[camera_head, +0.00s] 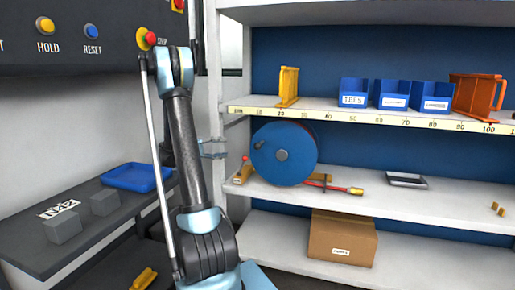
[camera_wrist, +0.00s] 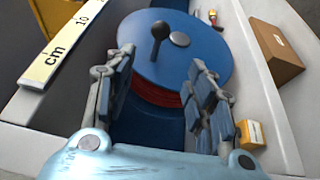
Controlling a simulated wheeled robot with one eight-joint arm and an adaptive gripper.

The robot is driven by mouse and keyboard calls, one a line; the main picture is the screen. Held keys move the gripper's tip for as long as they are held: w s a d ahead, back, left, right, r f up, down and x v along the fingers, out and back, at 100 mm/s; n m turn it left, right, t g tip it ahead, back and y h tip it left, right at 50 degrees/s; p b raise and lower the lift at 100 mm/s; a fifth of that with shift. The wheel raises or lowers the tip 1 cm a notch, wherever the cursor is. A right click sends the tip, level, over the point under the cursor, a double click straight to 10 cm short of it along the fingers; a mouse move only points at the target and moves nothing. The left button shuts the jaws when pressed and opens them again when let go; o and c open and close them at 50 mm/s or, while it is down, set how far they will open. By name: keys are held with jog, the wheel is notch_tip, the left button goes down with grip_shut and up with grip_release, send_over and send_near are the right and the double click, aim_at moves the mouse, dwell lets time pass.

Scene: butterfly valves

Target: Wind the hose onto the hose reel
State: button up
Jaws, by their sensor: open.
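The hose reel (camera_head: 290,160) is a large blue disc with a grey hub, upright on the middle shelf. In the wrist view its blue face (camera_wrist: 185,60) fills the middle, with red hose (camera_wrist: 158,94) wound behind the rim. A dark crank handle (camera_wrist: 160,38) with a round knob stands out from the face. A red hose end with a yellow fitting (camera_head: 345,189) lies on the shelf right of the reel. My gripper (camera_head: 217,148) is open and empty, left of the reel; in the wrist view its fingers (camera_wrist: 160,80) point toward the reel, apart from the handle.
The shelf above (camera_head: 350,112) carries a ruler strip, blue bins (camera_head: 395,94) and orange parts. A cardboard box (camera_head: 342,238) sits on the shelf below. A grey tray (camera_head: 406,180) lies to the right. A bench with a blue tray (camera_head: 136,177) stands left.

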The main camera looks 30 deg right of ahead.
aim_at(259, 145)
jog(key=x, duration=1.7)
jog(key=shift+d, duration=0.2)
grip_shut()
